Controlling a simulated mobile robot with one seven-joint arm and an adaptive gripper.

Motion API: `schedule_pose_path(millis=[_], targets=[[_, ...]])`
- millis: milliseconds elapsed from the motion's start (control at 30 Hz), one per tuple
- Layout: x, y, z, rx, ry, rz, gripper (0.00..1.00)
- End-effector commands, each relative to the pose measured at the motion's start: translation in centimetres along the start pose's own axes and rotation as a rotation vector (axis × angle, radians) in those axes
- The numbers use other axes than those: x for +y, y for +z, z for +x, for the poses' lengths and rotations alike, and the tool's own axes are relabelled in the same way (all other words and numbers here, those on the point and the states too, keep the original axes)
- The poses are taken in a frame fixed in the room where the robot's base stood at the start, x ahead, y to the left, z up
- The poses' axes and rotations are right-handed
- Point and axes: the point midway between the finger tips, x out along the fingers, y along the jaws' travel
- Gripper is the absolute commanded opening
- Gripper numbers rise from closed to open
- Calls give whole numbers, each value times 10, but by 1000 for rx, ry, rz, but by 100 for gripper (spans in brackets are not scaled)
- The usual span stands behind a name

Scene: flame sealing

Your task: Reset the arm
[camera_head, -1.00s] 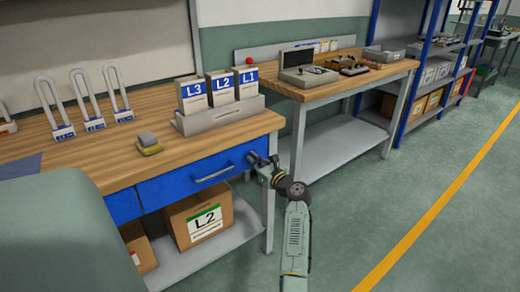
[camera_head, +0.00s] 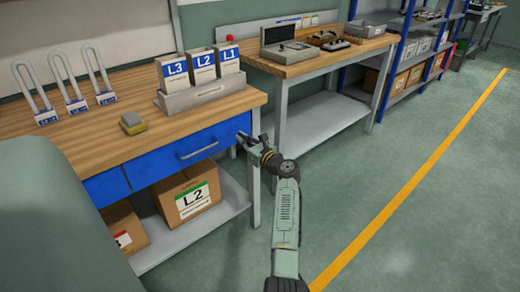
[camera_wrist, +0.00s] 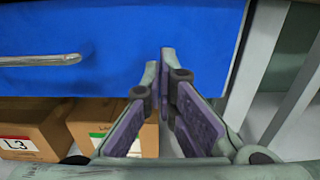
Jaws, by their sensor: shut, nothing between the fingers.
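My gripper (camera_head: 243,138) is in front of the right end of the workbench, by the blue drawer (camera_head: 190,150). In the wrist view my gripper (camera_wrist: 162,62) has its fingertips close together with nothing held between them. The drawer looks closed, and its metal handle (camera_wrist: 40,60) is left of the fingers in the wrist view. My arm reaches up from the bottom of the head view with the elbow bent.
The wooden workbench (camera_head: 95,143) holds shackle-shaped locks (camera_head: 75,103), a yellow-grey block (camera_head: 132,123) and a grey rack (camera_head: 190,100) with L1, L2 and L3 boxes. Cardboard boxes (camera_head: 187,195) sit on the lower shelf. A second table (camera_head: 310,64) stands behind. Open floor (camera_head: 430,200) is on the right.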

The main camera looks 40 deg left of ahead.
Motion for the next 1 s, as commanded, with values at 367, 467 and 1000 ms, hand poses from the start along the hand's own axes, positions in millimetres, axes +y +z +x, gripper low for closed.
schedule_pose_path(millis=[367, 467, 1000], targets=[[-1, -3, -82, 1, -2, 1, 0], [-1, -2, -93, 1, -1, 0, 0], [2, 32, -96, -10, -42, -223, 0]])
